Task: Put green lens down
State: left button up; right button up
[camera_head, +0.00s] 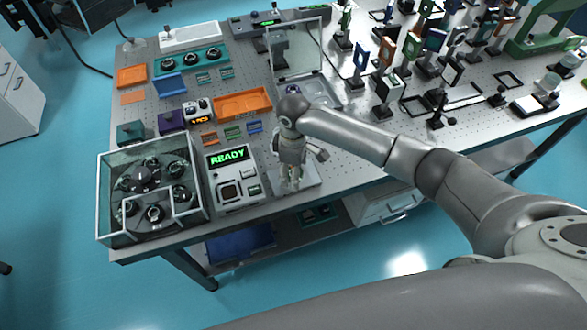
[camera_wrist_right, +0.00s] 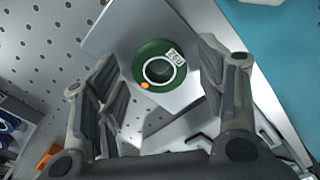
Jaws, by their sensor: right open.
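The green lens (camera_wrist_right: 143,62) is a round dark green disc with a clear centre, a white label and an orange dot. In the right wrist view it lies flat on a pale grey plate (camera_wrist_right: 112,30). My right gripper (camera_wrist_right: 158,75) is open, with one finger on each side of the lens and visible gaps between. In the head view my right gripper (camera_head: 291,180) points down over the pale plate (camera_head: 311,178) at the table's front edge, and it hides the lens there. My left gripper is not in view.
A device reading READY (camera_head: 231,181) stands just left of the plate, with a glass-walled case (camera_head: 109,205) beyond it. An orange tray (camera_head: 242,104) and a clear-lidded box (camera_head: 318,92) lie behind. Several optic mounts (camera_head: 385,88) crowd the right side.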

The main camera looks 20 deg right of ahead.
notch_tip(320, 180, up, 12)
jog(key=b, duration=0.1)
jog(key=shift+b, duration=0.35)
